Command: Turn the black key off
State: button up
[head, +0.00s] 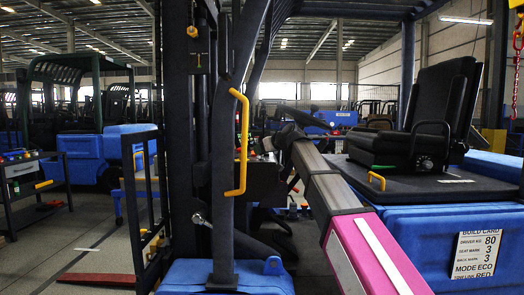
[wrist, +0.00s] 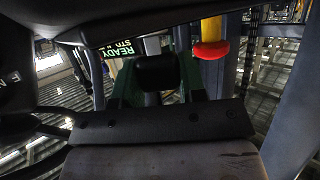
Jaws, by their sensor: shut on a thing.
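In the wrist view, a black rounded block that looks like the black key (wrist: 155,73) sits between the two dark green fingers of my gripper (wrist: 157,85). The gripper is shut on it. The key's slot and any markings around it are hidden, so I cannot tell its turn angle. In the head view, my arm reaches from the lower right up to the forklift's dash area, beside the steering wheel. The key and my fingertips cannot be made out there.
A display reading READY STD (wrist: 122,48) is just left of the key. A red and yellow knob (wrist: 211,46) hangs to its right. In the head view, a mast with a yellow handle (head: 241,140) stands left of my arm, and a black seat (head: 430,118) stands right.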

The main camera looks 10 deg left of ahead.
jog(key=shift+g, duration=0.3)
jog(key=n+g+y, duration=0.1)
jog(key=n+g, duration=0.1)
jog(key=n+g+y, duration=0.1)
jog(key=n+g, duration=0.1)
jog(key=shift+w+r, duration=0.1)
jog(key=shift+w, duration=0.1)
jog(key=shift+s+n+g, duration=0.15)
jog(key=shift+n+g, duration=2.25)
jog(key=shift+g, duration=0.3)
jog(key=o, duration=0.9)
